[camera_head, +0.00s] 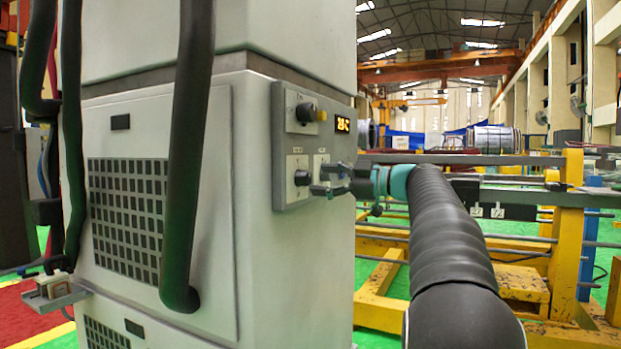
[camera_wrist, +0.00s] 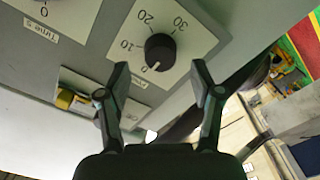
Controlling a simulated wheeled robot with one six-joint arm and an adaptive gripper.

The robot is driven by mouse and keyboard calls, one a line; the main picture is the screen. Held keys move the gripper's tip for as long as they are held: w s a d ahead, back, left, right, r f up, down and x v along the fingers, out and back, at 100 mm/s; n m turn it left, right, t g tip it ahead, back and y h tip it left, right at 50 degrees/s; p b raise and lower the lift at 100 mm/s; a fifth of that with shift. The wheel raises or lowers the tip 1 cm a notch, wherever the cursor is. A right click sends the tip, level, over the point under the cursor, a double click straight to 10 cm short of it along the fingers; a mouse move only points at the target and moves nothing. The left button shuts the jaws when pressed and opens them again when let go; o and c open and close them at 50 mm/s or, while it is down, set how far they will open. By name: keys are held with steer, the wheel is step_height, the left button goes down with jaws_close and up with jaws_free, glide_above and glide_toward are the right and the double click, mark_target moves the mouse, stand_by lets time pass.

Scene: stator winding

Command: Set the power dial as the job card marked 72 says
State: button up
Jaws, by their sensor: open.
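The power dial is a black round knob (camera_wrist: 160,50) on a white plate with a scale from 0 to 30. In the wrist view its white pointer mark is at about 0. The dial (camera_head: 302,178) also shows low on the grey control panel in the head view. My gripper (camera_wrist: 160,72) is open and empty, with a fingertip to each side of the dial and slightly short of it. In the head view my gripper (camera_head: 322,190) is at the panel's lower edge. Small white cards (camera_head: 486,211) hang on a dark plate at right; their writing is too small to read surely.
A second dial plate labelled TIME S (camera_wrist: 40,28) is beside the power dial. An upper black knob with a yellow part (camera_head: 308,113) and a lit orange display (camera_head: 342,124) are above. Thick black hoses (camera_head: 190,150) hang before the cabinet. A yellow frame (camera_head: 565,240) stands at right.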

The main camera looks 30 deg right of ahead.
mark_target(309, 178)
steer(key=shift+x, duration=2.05)
steer(key=c, duration=1.1)
